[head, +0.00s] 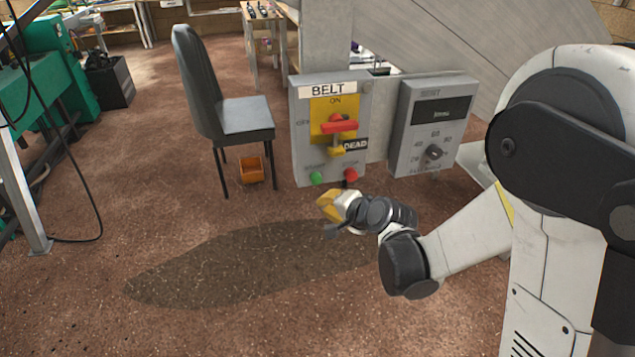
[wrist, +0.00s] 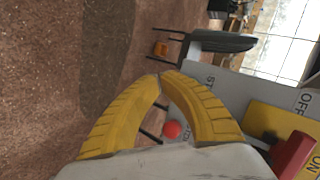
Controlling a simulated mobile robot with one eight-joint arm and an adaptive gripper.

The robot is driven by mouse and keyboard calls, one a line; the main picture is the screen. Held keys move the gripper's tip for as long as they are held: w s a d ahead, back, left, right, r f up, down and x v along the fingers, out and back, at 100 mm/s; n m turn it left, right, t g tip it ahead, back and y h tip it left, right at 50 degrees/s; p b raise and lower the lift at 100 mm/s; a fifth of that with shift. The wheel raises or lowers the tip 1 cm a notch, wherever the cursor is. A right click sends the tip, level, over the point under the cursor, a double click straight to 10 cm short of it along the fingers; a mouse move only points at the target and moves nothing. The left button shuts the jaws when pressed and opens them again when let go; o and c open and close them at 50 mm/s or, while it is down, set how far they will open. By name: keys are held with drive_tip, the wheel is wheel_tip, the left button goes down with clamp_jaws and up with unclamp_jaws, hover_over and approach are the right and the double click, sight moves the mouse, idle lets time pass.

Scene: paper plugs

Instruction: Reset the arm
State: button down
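My arm reaches in from the right in the head view. My gripper (head: 328,204) has yellow fingers and is in front of and below the grey BELT switch box (head: 300,140). In the wrist view the two yellow fingers of my gripper (wrist: 159,76) curve together and their tips meet, with nothing seen held between them. The box carries a red switch handle (head: 338,126), a green button (head: 317,178) and a red button (head: 351,175). The red button (wrist: 172,130) shows behind the fingers in the wrist view, apart from the tips.
A grey box with a dial (head: 408,150) stands right of the switch box. A dark grey chair (head: 247,116) stands to the left, with an orange bin (head: 251,170) below its seat. Green machinery (head: 60,65) is at far left. The floor in front is clear.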

idle(0.4)
drive_tip(key=s+d+r+n+g+h, duration=0.1)
drive_tip(key=s+d+r+n+h, duration=0.2)
drive_tip(key=s+d, duration=0.6)
drive_tip(key=s+d+r+n+g+h, duration=0.1)
drive_tip(key=s+d+r+n+h, duration=0.2)
drive_tip(key=s, duration=1.3)
drive_tip(key=d+r+n, duration=0.2)
drive_tip(key=d+r, duration=0.2)
drive_tip(key=d, duration=0.1)
drive_tip(key=shift+d+r, duration=0.35)
